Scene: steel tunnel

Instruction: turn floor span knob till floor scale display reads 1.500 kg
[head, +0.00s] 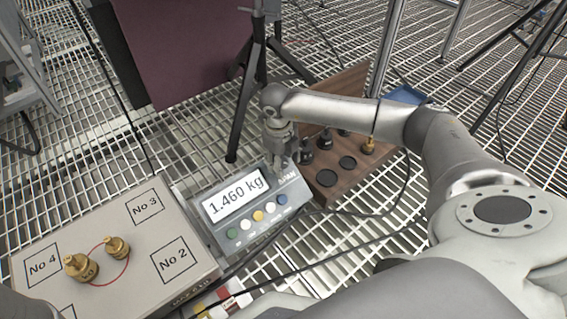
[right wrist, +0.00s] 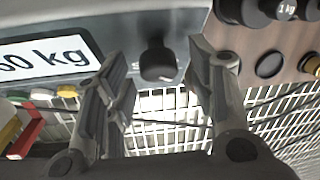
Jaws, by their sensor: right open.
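The floor scale display (head: 234,203) reads 1.460 kg in the head view. The right wrist view shows only the end of its reading, "60 kg" (right wrist: 45,58). The floor span knob (right wrist: 158,60) is dark and round, on the right part of the grey indicator panel. In the head view my right gripper mostly hides it, above the SPAN label. My right gripper (head: 279,160) is over this knob. In the right wrist view its two fingers (right wrist: 160,80) are open, one on each side of the knob, with visible gaps. My left gripper is not in view.
The scale platform (head: 120,215) bears two brass weights (head: 82,267) with a red loop. A wooden weight box (head: 350,187) with black weights and a brass weight (head: 368,146) stands close right of the knob. Black cables cross the grating floor. A tripod leg (head: 245,110) stands behind the indicator.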

